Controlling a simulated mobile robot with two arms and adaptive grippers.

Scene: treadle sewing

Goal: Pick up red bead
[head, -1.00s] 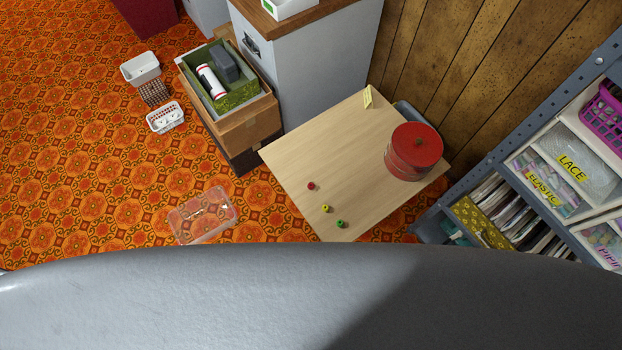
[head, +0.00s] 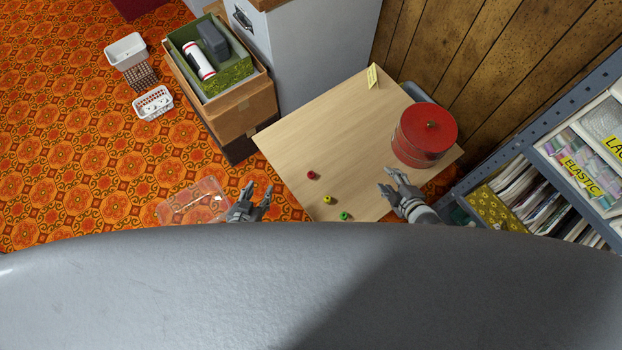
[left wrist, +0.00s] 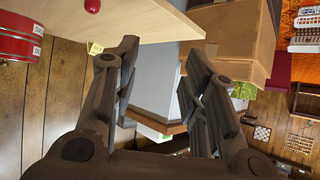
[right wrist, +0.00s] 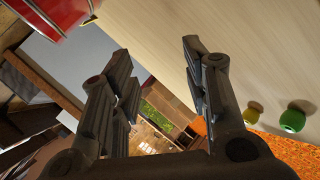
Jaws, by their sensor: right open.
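The red bead (head: 312,175) lies on the light wooden table, left of the middle, in the head view. It also shows at the top of the left wrist view (left wrist: 92,6). A yellow bead (head: 328,200) and a green bead (head: 345,215) lie nearer the table's front edge. My left gripper (head: 259,193) is open and empty, left of the table edge and apart from the red bead. My right gripper (head: 392,179) is open and empty at the table's right side, near the red tin (head: 426,138). The right wrist view shows the yellow bead (right wrist: 252,112) and green bead (right wrist: 293,118).
The table (head: 325,125) is mostly bare, with a yellow card (head: 372,77) at the back. A clear plastic box (head: 195,203) lies on the carpet at left. Stacked boxes (head: 225,105) stand behind it. A shelf (head: 540,170) stands at right.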

